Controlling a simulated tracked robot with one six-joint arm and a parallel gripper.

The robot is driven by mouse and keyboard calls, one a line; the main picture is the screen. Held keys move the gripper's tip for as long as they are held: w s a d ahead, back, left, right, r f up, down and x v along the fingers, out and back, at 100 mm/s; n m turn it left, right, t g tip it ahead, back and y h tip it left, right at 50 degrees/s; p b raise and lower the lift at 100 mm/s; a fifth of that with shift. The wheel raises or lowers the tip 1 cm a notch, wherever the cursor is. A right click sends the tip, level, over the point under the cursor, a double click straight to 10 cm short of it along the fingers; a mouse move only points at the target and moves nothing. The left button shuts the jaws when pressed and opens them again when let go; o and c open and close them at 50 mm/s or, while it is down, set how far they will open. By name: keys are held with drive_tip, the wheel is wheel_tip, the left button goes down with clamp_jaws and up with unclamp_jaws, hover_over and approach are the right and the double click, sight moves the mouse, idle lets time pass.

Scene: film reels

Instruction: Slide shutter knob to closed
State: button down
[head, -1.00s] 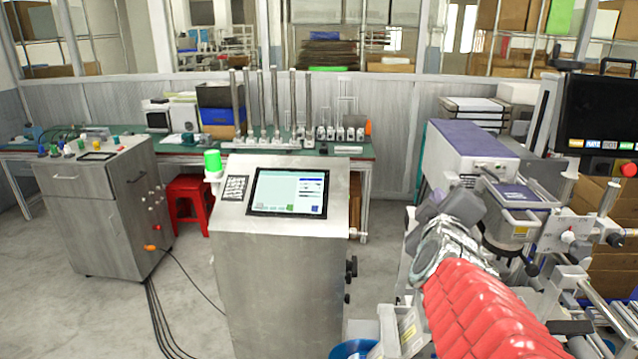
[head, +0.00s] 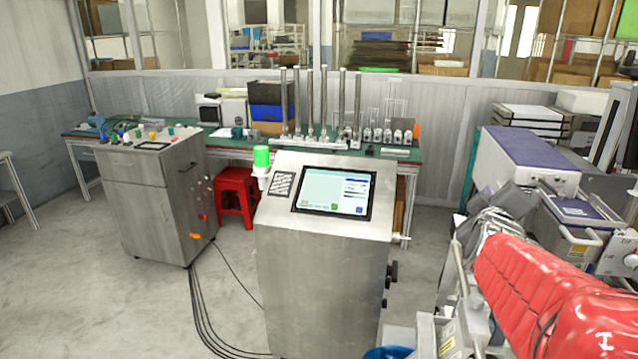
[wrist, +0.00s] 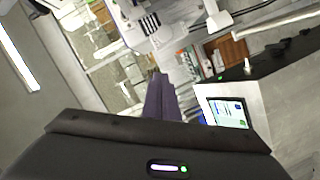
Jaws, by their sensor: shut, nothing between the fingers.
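I cannot make out a shutter knob for certain in either view. A steel console (head: 325,290) with a lit touchscreen (head: 335,190) stands in the middle of the head view. Small dark knobs (head: 391,271) stick out of its right side; their function cannot be told. In the wrist view, my gripper (wrist: 160,82) is shut and empty, its fingers close together above the dark wrist housing. A lit screen (wrist: 229,112) shows to the right of the fingers, apart from them.
A steel cabinet (head: 155,205) with coloured buttons stands left, cables running from it across the floor. A red stool (head: 237,190) is behind the console. A green-topped bench (head: 230,143) runs along the back. A purple-topped machine (head: 530,160) stands right.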

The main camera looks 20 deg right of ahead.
drive_tip(key=shift+d+f, duration=0.4)
drive_tip(key=shift+d, duration=0.35)
drive_tip(key=shift+d+f, duration=0.45)
drive_tip(key=shift+d, duration=0.25)
drive_tip(key=shift+d+f, duration=0.4)
drive_tip(key=shift+d, duration=0.35)
drive_tip(key=shift+f, duration=0.1)
